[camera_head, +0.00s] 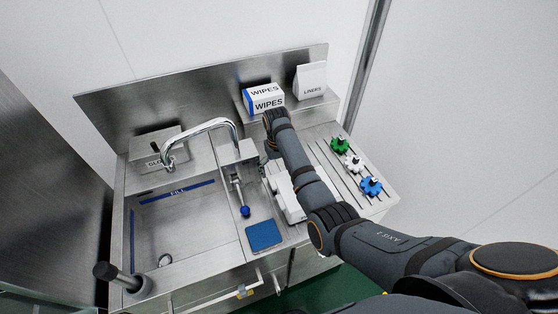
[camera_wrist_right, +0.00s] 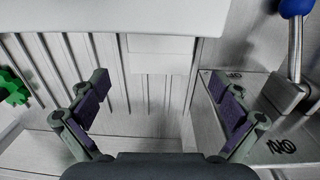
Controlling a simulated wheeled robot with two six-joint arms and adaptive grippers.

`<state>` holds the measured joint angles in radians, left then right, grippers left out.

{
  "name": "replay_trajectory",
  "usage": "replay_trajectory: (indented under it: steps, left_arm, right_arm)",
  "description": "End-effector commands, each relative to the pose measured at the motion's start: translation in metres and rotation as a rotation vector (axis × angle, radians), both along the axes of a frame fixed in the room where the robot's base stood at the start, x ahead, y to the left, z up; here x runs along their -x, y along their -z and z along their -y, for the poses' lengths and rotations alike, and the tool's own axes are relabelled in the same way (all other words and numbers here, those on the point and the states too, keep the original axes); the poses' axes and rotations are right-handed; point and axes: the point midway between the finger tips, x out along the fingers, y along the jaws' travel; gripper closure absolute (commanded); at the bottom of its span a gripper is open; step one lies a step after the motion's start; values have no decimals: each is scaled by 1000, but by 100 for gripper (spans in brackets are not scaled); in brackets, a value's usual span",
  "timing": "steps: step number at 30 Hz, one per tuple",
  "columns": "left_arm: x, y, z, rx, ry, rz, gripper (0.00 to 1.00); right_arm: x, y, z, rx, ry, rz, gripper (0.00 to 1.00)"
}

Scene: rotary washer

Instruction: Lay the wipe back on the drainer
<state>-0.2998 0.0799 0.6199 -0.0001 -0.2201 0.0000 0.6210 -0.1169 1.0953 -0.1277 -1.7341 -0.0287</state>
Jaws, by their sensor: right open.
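A flat white piece that looks like the wipe (camera_wrist_right: 160,58) lies over the grooves of the drainer (camera_wrist_right: 105,110) in the right wrist view, against the edge of a larger white body. In the head view my right arm hides it. The grooved drainer (camera_head: 335,183) shows to the right of that arm. My right gripper (camera_wrist_right: 158,90) is open, its two purple-padded fingers spread wide apart with nothing between them, over the drainer. In the head view its fingers are mostly hidden behind the wrist. My left gripper is not in view.
A white unit (camera_head: 283,197) stands beside the arm. Green (camera_head: 340,145), white (camera_head: 354,163) and blue (camera_head: 371,186) knobbed parts sit at right. The wipes box (camera_head: 264,99) and liners box (camera_head: 311,79) stand on the rear shelf. The sink (camera_head: 185,225) and curved tap (camera_head: 205,126) are left.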

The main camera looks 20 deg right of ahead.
Motion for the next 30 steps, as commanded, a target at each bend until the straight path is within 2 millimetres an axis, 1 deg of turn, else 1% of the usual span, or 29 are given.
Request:
replay_trajectory:
  steps: [1, 3, 6, 10, 15, 30]
  left_arm:
    - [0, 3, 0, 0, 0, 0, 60]
    - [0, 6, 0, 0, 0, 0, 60]
    - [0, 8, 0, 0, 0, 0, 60]
    - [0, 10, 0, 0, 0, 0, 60]
    - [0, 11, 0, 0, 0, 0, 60]
    - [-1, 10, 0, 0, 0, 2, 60]
  right_arm:
    - [-1, -12, -1, -1, 0, 5, 0]
    - [-2, -28, -1, -1, -1, 6, 0]
    - [-2, -48, -2, -1, -1, 4, 0]
    - [-1, -64, -2, -1, -1, 1, 0]
    - [-1, -71, -2, -1, -1, -2, 0]
    - [-1, -71, -2, 0, -1, -1, 0]
